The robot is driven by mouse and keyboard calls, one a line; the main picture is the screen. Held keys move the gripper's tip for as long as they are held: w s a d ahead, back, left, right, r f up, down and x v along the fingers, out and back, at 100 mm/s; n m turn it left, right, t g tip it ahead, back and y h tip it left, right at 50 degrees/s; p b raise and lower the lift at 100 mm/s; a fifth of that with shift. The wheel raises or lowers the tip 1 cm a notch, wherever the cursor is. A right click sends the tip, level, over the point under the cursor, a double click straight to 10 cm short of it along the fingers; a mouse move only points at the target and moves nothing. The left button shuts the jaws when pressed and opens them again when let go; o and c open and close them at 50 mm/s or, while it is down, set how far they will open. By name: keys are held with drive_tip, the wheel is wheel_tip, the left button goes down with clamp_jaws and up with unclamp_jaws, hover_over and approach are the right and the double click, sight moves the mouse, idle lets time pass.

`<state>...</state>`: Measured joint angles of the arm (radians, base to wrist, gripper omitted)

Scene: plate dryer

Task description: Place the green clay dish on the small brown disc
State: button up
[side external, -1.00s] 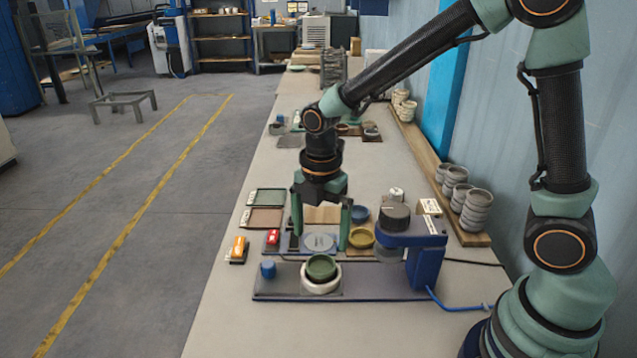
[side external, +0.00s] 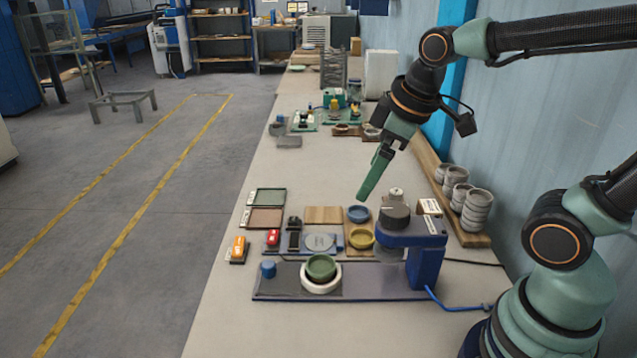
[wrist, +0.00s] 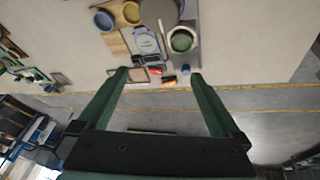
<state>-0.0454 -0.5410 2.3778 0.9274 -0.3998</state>
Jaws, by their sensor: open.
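The green clay dish (side external: 321,266) sits in a white ring (side external: 322,284) on the dark blue base plate. In the wrist view the dish (wrist: 182,40) shows near the top, inside its pale ring. My gripper (side external: 363,197) is raised above the far side of the work area, tilted and empty. Its two green fingers stand wide apart in the wrist view (wrist: 159,76). I cannot clearly pick out a small brown disc. A dark grey-brown round cap (side external: 395,217) tops the blue stand, and a pale grey disc (side external: 320,241) lies behind the dish.
The blue stand (side external: 426,262) rises right of the dish. A blue knob (side external: 268,269) is on its left. A blue dish (side external: 358,213), yellow dish (side external: 361,238) and wooden board (side external: 323,215) lie behind. Stacked cups (side external: 476,210) stand along the wall. The bench's near-left surface is clear.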

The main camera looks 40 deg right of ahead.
drive_tip(key=m, duration=0.1)
drive_tip(key=s+d+m, duration=0.1)
drive_tip(key=m, duration=0.1)
drive_tip(key=s+m+t, duration=0.1)
drive_tip(key=m, duration=0.1)
drive_tip(key=shift+d+r, duration=0.2)
drive_tip(key=shift+r, duration=0.15)
